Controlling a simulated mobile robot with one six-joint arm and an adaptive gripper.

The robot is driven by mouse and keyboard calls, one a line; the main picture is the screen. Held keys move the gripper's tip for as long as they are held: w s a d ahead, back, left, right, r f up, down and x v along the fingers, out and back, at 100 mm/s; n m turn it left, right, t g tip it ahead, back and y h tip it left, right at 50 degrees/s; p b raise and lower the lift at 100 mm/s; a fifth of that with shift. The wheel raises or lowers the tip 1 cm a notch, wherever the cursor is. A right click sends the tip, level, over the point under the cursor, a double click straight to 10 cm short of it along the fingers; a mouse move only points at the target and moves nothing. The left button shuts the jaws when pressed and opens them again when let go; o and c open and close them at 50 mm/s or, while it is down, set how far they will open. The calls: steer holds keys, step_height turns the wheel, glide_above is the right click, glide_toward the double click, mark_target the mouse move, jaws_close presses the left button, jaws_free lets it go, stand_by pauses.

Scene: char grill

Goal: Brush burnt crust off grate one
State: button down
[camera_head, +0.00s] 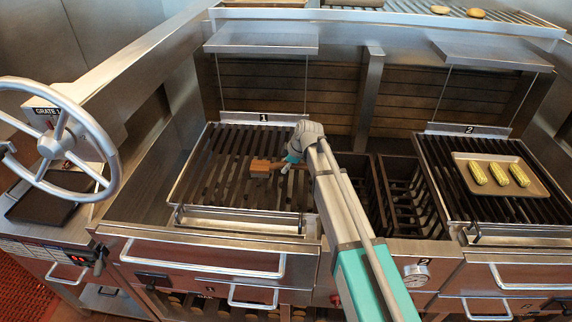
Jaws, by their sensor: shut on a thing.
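Grate one (200,180), under the plate marked 1, is a rack of dark parallel bars on the left side of the grill. Its bars look brown to black, and I cannot clearly tell burnt crust from bare metal. My gripper (285,166) is over the right half of this grate, shut on a brush. The brush (261,166) shows as a small brown wooden block pointing left, low over the bars. Whether its bristles touch the bars is too small to tell. My arm hides the grate's right edge.
Grate two (450,170) on the right carries a tray (535,188) with three corn cobs (499,174). Between the grates are dark open wells (400,185). A large handwheel (100,150) stands at the left. Shelves (262,42) hang above the grates.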

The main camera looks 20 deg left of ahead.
steer(key=shift+s+d, duration=0.2)
steer(key=shift+s, duration=0.65)
steer(key=shift+s+d, duration=0.15)
steer(key=shift+s, duration=0.65)
steer(key=shift+r, duration=0.15)
step_height(320, 180, up, 6)
steer(key=p, duration=0.6)
step_height(320, 180, up, 3)
steer(key=p, duration=0.3)
steer(key=shift+f, duration=0.2)
